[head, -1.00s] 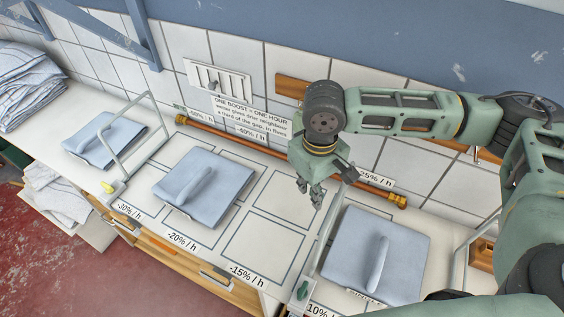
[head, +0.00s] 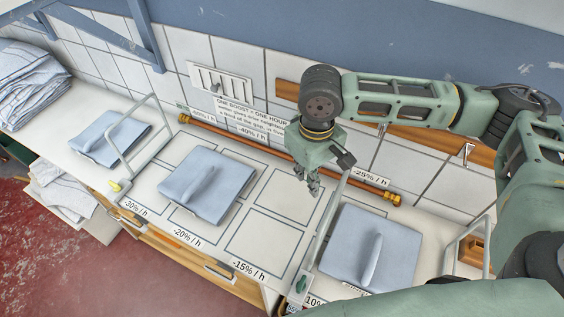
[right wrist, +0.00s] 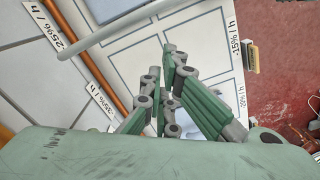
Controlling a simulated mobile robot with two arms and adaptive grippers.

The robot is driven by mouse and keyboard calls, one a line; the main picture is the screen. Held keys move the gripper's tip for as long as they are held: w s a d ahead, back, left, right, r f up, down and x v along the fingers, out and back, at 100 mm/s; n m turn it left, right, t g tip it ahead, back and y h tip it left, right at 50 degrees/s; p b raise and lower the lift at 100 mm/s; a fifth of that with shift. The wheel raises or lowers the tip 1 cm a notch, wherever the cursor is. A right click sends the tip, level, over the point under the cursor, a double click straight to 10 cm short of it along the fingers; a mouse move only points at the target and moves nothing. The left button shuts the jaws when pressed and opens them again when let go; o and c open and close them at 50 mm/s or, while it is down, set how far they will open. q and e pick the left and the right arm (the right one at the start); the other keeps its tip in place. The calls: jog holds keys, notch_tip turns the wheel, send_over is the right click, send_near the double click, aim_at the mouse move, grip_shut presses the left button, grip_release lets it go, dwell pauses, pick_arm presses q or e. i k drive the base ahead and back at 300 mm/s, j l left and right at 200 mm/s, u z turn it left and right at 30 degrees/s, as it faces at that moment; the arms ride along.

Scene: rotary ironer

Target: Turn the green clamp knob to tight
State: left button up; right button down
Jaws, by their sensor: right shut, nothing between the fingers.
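The green clamp knob (head: 301,285) is at the near end of a grey rail frame, at the front edge of the worktop, in the head view. Its exact angle is too small to read. My right gripper (head: 314,188) points down above the worktop, beside the far part of that rail and well behind the knob. Its fingers are together and empty; they also show closed in the right wrist view (right wrist: 164,62), where I cannot make out the green knob. My left gripper is not in view.
Blue folded cloths lie left (head: 207,183) and right (head: 368,247) of the rail. A second rail with a yellow knob (head: 115,186) stands further left. A copper pipe (head: 270,148) runs along the tiled wall.

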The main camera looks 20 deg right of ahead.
aim_at(301, 287)
jog(key=k+j, duration=0.3)
jog(key=k, duration=0.15)
jog(key=k+j, duration=0.3)
jog(key=k, duration=0.15)
jog(key=k+j, duration=0.35)
jog(key=k, duration=0.1)
